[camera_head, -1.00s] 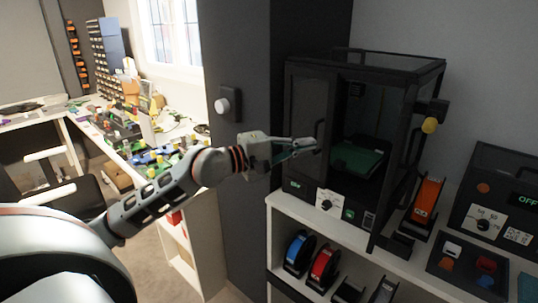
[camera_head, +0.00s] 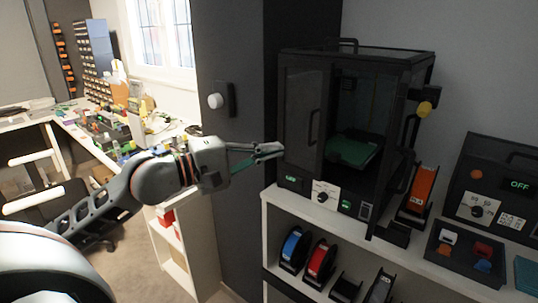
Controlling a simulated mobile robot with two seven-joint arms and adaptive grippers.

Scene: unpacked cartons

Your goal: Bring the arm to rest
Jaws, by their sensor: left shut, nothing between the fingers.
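My left arm comes in from the left. Its gripper (camera_head: 276,151) is shut and empty, pointing right, in front of the left side of the black 3D printer (camera_head: 300,75). The fingertips look close to the printer's left front edge in the picture; I cannot tell whether they touch it. A dark door panel with a handle (camera_head: 312,126) shows just right of them. A green plate (camera_head: 352,151) lies inside the printer. My right gripper is not in view.
The printer stands on a white shelf (camera_head: 330,219) with blue (camera_head: 291,248) and red (camera_head: 320,261) spools below. A dark control box (camera_head: 500,190) is at right. A cluttered workbench (camera_head: 60,118) and a chair are at left. A dark pillar (camera_head: 235,60) is behind the arm.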

